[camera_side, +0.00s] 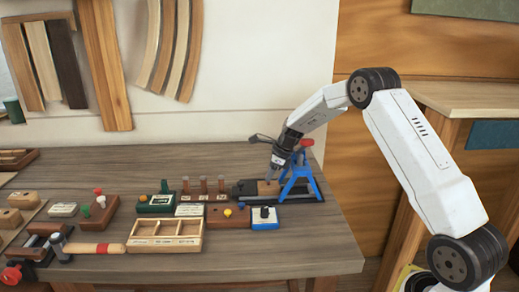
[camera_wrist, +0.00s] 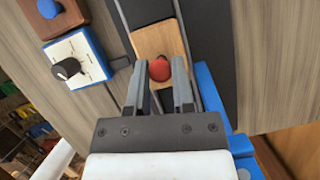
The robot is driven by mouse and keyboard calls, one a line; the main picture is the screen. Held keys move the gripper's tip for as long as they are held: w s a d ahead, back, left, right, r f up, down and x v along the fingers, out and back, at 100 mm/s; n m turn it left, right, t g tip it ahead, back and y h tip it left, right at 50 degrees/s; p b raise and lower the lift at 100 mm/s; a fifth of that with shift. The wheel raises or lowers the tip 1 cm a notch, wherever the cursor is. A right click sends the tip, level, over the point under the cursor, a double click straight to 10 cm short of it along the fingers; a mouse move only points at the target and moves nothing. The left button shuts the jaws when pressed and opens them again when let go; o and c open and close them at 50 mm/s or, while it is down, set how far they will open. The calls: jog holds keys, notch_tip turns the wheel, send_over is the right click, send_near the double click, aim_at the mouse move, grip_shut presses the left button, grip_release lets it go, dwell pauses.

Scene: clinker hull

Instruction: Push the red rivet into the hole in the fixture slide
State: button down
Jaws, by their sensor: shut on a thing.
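The red rivet (camera_wrist: 159,69) shows its round head between my fingertips in the wrist view. My gripper (camera_wrist: 160,80) is shut on it, one finger on each side. The fixture slide, a light wooden block (camera_wrist: 155,38), lies directly under the rivet on a dark rail. The hole is hidden by the rivet and fingers, so I cannot tell whether the rivet's tip is in it. In the side view my gripper (camera_side: 275,166) points down just above the slide (camera_side: 265,187); the rivet is too small to make out there.
A blue stand (camera_side: 299,182) with a red knob (camera_side: 307,142) rises close to the right of my gripper. A blue-and-white dial box (camera_side: 264,224) sits in front of the fixture. A wooden tray (camera_side: 140,242) and a hammer (camera_side: 95,249) lie to the left.

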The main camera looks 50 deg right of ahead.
jog(key=shift+f, duration=0.7)
jog(key=shift+c, duration=2)
grip_release()
jog(key=shift+r, duration=4.05)
